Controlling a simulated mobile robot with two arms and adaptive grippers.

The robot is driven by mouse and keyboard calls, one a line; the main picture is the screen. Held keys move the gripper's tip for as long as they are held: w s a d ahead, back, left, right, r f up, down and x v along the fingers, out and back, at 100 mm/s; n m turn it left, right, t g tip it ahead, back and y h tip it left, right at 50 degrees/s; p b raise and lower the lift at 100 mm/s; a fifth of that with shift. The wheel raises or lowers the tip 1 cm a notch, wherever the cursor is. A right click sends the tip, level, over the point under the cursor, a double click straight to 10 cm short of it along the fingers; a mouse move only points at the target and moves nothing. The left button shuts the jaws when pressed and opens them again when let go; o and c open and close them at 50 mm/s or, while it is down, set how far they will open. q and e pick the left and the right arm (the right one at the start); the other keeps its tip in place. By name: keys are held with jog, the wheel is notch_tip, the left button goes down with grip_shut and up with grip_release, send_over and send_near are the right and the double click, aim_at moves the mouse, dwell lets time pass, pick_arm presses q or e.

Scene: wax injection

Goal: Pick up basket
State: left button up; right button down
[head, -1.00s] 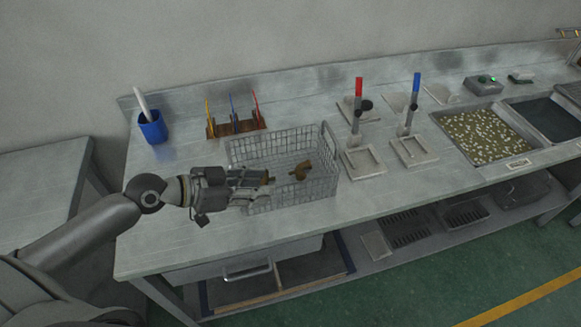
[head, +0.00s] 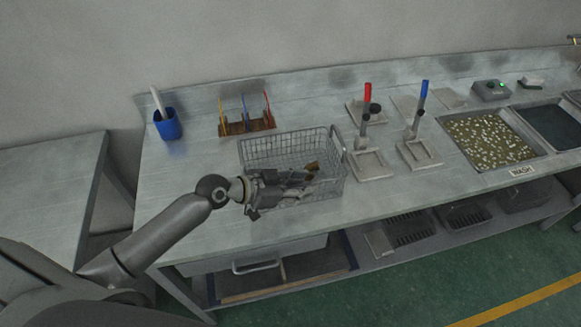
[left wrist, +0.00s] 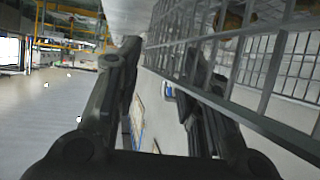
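The grey wire basket (head: 332,187) stands on the metal bench in the head view, with a brown piece (head: 312,167) inside. Its mesh wall and rim fill the upper right of the left wrist view (left wrist: 270,112). My left gripper (head: 305,178) is at the basket's near left side and covers part of the front wall. In the left wrist view its two fingers (left wrist: 160,68) stand apart, with the right finger overlapping the mesh. I cannot tell whether it touches the basket. My right gripper is not in view.
A blue cup (head: 168,126) and a tool rack (head: 246,126) stand behind the basket. Stands with a red-handled tool (head: 367,95) and a blue-handled tool (head: 422,92) are close on the right. A tray of pale pieces (head: 487,140) lies farther right. The bench's front left is clear.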

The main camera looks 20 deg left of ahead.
pick_arm(q)
jog(key=shift+x, duration=1.1)
jog(key=shift+c, duration=0.4)
grip_shut()
jog(key=shift+r, duration=0.15)
